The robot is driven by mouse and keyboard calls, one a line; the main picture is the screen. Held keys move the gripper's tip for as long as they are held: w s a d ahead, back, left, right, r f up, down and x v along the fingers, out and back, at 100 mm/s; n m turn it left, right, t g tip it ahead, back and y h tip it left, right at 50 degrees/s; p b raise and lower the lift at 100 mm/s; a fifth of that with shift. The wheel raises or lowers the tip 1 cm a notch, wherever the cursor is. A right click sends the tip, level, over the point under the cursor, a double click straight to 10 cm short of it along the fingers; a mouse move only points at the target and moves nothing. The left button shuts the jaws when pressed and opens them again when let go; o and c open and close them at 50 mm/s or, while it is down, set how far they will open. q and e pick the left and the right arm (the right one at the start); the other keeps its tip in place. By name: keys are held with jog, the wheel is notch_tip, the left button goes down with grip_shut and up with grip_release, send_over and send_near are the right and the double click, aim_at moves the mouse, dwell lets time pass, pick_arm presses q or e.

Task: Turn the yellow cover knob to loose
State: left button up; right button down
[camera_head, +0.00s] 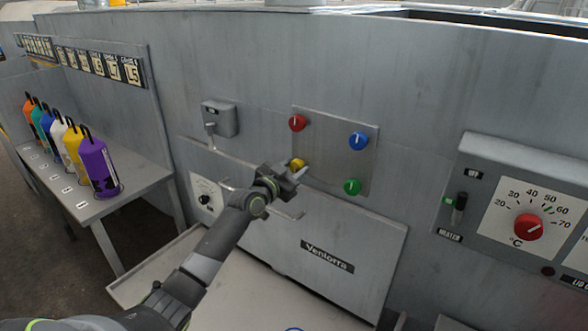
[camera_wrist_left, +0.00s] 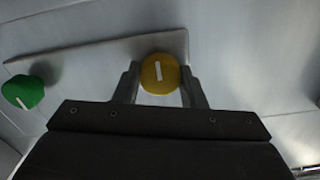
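The yellow knob (camera_head: 297,164) sits at the lower left of a grey square panel, partly hidden behind my left gripper (camera_head: 294,174). In the left wrist view the yellow knob (camera_wrist_left: 159,74) is round, with a white mark that stands close to vertical. The fingers of my left gripper (camera_wrist_left: 161,80) stand apart, one on each side of the knob, with narrow gaps beside it. Whether either finger touches it is hard to tell. My right gripper is in neither view.
Red (camera_head: 297,122), blue (camera_head: 358,140) and green (camera_head: 352,187) knobs share the panel. A lever box (camera_head: 220,118) is to the left and a grey Ventorra cover (camera_head: 352,262) below. A heater dial box (camera_head: 527,205) is at right. Coloured cylinders stand on a left shelf (camera_head: 150,178).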

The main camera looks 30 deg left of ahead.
pick_arm(q)
jog(key=c, duration=0.4)
jog(key=shift+o, duration=0.2)
